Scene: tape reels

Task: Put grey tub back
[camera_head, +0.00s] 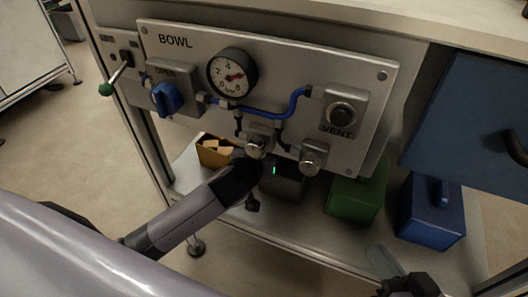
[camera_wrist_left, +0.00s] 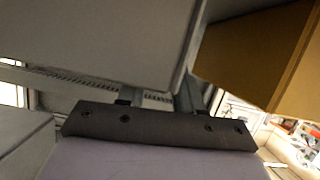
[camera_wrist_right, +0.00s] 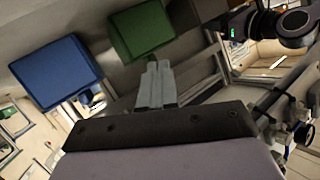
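A large grey face (camera_wrist_left: 110,40), apparently the tub, fills the upper part of the left wrist view. My left gripper (camera_wrist_left: 160,97) is right at this face, its fingers apart and their tips hidden. Whether they hold it cannot be told. My right gripper (camera_wrist_right: 156,82) is shut and empty, with its fingers together. It is at the lower right in the head view (camera_head: 385,265), in front of the shelf.
The lower shelf (camera_head: 310,232) also bears a yellow tub (camera_head: 213,153) with blocks, a green tub (camera_head: 357,200) and a blue tub (camera_head: 432,210) with a handle. A panel (camera_head: 285,65) with gauge, knobs and hoses overhangs them. A blue drawer front (camera_head: 475,115) is at the right.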

